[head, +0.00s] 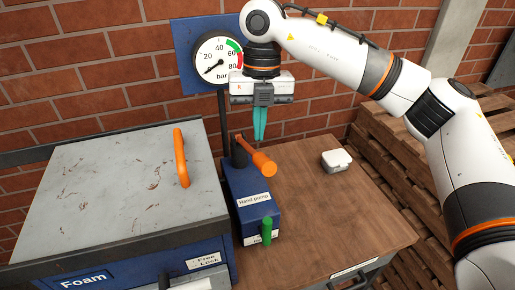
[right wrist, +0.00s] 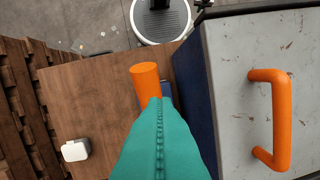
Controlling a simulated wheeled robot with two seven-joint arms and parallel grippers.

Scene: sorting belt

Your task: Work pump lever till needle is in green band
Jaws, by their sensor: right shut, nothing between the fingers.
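The blue hand pump (head: 250,200) stands on the wooden table, with its orange lever (head: 262,163) sticking out from a dark pivot towards the front right. The round gauge (head: 217,60) on the blue back board has its needle at the low end, lower left near zero. Its green band is at the upper right. My right gripper (head: 260,138) points down, shut and empty, just above and behind the lever in the head view. In the right wrist view its teal fingers (right wrist: 163,140) partly cover the orange lever (right wrist: 147,82); contact cannot be told. My left gripper is out of view.
A foam box (head: 120,185) with a grey lid and orange handle (head: 181,158) stands left of the pump. A green knob (head: 266,230) is on the pump's front. A small white box (head: 337,160) lies on the table (head: 330,215). Wooden pallets (head: 440,170) stand at right.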

